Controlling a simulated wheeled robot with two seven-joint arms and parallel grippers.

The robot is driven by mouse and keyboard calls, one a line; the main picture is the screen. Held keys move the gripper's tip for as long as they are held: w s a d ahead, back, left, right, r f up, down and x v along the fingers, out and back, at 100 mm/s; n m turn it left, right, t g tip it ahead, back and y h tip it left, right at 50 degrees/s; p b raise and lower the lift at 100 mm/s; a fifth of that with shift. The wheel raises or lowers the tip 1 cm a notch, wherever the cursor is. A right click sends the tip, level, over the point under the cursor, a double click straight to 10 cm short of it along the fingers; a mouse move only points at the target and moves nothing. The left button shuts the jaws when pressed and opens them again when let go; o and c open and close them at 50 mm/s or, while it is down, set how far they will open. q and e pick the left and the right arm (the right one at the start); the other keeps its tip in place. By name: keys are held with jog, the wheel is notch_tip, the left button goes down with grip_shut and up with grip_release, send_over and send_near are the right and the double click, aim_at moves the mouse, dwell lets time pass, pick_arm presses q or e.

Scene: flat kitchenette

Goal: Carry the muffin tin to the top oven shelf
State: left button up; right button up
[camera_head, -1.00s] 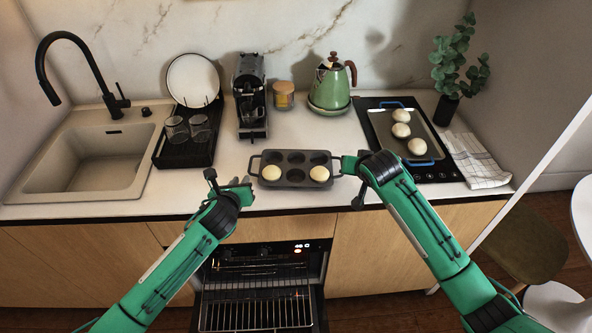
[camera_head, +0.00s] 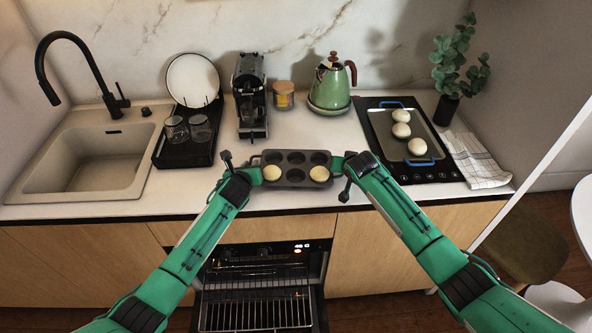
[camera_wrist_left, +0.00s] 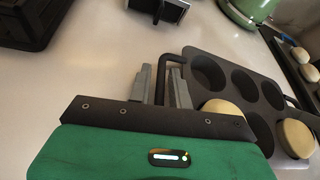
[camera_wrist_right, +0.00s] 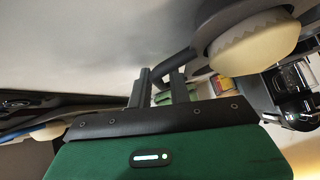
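The dark muffin tin (camera_head: 296,167) sits level on the counter's front part, with a pale round bun in each of two front-row corner cups; the other cups look empty. My left gripper (camera_head: 257,170) is at the tin's left handle. In the left wrist view the tin's handle (camera_wrist_left: 161,75) passes between its closely spaced fingers (camera_wrist_left: 163,86). My right gripper (camera_head: 340,165) is at the right handle; in the right wrist view its fingers (camera_wrist_right: 160,85) hold the dark handle bar between them. The oven (camera_head: 265,252) below the counter is open, with wire shelves (camera_head: 257,312) visible.
A baking tray (camera_head: 384,130) with three buns lies on the black hob (camera_head: 437,169) at right. A green kettle (camera_head: 331,88), coffee machine (camera_head: 249,98) and jar (camera_head: 283,95) stand behind the tin. A dish rack (camera_head: 180,155) and sink (camera_head: 90,165) are at left.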

pick_arm(q)
grip_shut()
pick_arm(e)
grip_shut()
pick_arm(q)
jog(key=shift+r, duration=0.15)
pick_arm(e)
jog(key=shift+r, duration=0.15)
